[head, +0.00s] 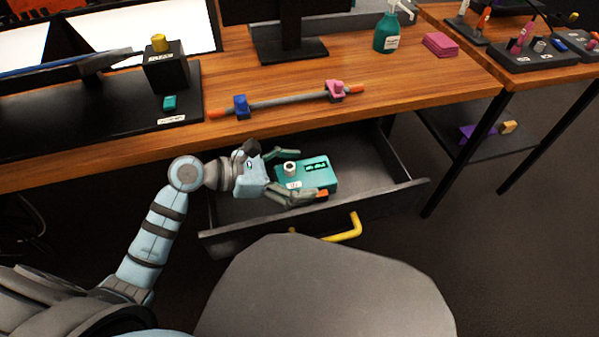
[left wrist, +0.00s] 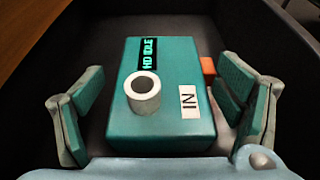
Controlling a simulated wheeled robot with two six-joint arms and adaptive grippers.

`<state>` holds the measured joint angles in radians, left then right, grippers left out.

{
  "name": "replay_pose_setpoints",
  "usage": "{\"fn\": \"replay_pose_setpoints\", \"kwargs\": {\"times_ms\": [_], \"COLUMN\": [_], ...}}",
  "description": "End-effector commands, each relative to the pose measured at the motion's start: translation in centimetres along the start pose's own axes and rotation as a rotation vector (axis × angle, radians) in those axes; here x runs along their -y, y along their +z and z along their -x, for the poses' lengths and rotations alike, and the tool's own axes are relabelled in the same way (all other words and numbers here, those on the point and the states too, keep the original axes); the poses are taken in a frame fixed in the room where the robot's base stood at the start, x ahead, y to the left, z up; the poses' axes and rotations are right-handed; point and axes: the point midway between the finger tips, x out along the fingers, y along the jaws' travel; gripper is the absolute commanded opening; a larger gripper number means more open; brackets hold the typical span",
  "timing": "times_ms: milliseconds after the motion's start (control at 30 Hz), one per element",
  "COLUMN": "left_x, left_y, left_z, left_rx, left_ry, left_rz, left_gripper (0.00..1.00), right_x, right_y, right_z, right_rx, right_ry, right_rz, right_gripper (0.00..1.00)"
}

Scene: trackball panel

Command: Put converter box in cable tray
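The teal converter box (head: 321,171) is inside the open black drawer-like tray (head: 385,193) under the desk. In the left wrist view the box (left wrist: 165,100) has a pale round socket on top, a dark display reading "HD IDLE" and an "IN" label. An orange part (left wrist: 208,68) sits at its right side. My left gripper (head: 296,173) is open, with one finger on each side of the box. In the left wrist view a gap shows between each finger and the box (left wrist: 155,122). My right gripper is not in view.
A yellow handle (head: 347,231) is on the tray's front wall. Above is the wooden desk (head: 340,62) with a grey bar (head: 290,98) in blue and pink clips, a black box (head: 166,72) and a teal bottle (head: 387,32). The tray's right part is clear.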

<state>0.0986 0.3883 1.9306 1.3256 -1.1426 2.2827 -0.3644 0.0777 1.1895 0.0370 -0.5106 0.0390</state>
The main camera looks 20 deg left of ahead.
Motion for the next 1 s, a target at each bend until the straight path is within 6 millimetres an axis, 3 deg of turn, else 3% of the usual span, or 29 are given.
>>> {"fn": "replay_pose_setpoints", "kwargs": {"times_ms": [267, 700, 833, 1000], "left_x": [0.0, 0.0, 0.1, 0.0], "left_y": [0.3, 0.4, 0.3, 0.3], "left_z": [0.4, 9.6, 11.4, 12.2], "left_rx": [-0.001, -0.009, -0.004, -0.001], "left_ry": [0.0, 0.0, -0.002, 0.001], "left_rz": [0.0, 0.001, 0.001, 0.001], "left_gripper": [0.86, 0.86, 0.86, 0.86], "right_x": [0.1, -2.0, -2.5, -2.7], "right_y": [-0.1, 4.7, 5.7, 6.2], "right_z": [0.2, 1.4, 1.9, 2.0], "right_rx": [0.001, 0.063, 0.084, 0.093], "right_ry": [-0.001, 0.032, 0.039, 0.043], "right_rz": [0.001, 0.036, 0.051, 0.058], "right_gripper": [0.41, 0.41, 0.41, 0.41]}}
